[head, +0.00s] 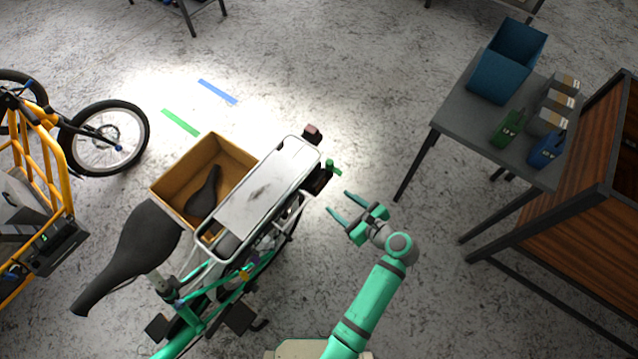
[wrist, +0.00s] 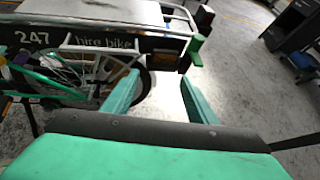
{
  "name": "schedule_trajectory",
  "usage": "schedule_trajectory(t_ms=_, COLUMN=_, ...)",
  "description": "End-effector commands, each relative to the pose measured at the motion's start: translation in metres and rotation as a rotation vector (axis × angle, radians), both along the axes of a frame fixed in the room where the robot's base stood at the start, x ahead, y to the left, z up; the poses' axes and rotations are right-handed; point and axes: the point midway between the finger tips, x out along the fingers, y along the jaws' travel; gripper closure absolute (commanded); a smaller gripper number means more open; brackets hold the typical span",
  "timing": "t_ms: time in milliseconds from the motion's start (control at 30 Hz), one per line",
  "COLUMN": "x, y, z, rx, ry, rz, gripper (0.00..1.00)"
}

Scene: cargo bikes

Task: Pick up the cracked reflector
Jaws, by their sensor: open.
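My gripper (head: 339,202) is open and empty, just right of the bike's rear end in the head view. Its two green fingers (wrist: 160,82) reach forward in the wrist view. A small dark red reflector (wrist: 184,62) sits at the rear end of the bike's dark side panel, just beyond the fingertips and apart from them. A green piece (wrist: 197,46) is beside it and also shows in the head view (head: 331,168). A second reddish block (wrist: 205,17) is at the rack's far rear corner, also in the head view (head: 312,132). No crack can be made out on either.
The green hire bike has a silver rear rack (head: 262,190) and black saddle (head: 130,255). A cardboard box (head: 165,191) holding another saddle stands behind it. A grey table (head: 455,120) with a blue bin (head: 507,62) is at right. Floor between is clear.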

Motion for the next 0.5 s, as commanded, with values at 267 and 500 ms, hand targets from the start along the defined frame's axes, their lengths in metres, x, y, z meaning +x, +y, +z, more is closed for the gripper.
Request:
schedule_trajectory(t_ms=267, x=0.019, y=-0.005, z=0.019, rx=0.13, ry=0.041, rz=0.006, gripper=0.47)
schedule_trajectory(t_ms=500, x=0.042, y=0.016, z=0.004, rx=0.129, ry=0.04, rz=0.007, gripper=0.47)
